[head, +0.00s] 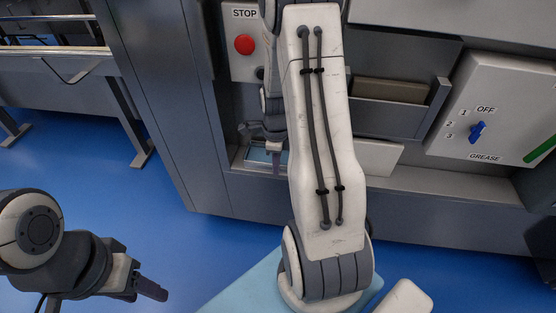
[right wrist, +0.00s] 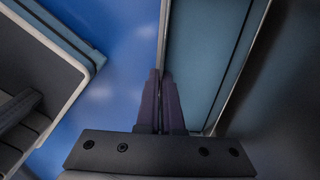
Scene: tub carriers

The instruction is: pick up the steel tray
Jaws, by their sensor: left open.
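The steel tray (head: 256,154) sits low in an opening at the foot of the grey machine, partly hidden by my right arm. It has a thin metal rim and looks blue-teal inside; the right wrist view shows it close up (right wrist: 205,55). My right gripper (head: 276,163) points down at the tray's edge. In the right wrist view its fingers (right wrist: 161,76) are close together with the near rim between their tips. My left gripper (head: 150,288) is open and empty over the floor at the lower left, well away from the tray.
The machine carries a red STOP button (head: 244,44), a shelf with a brown block (head: 391,91), and a GREASE panel with a blue switch (head: 478,132). A bench (head: 70,67) stands at the far left. Blue floor between bench and machine is clear.

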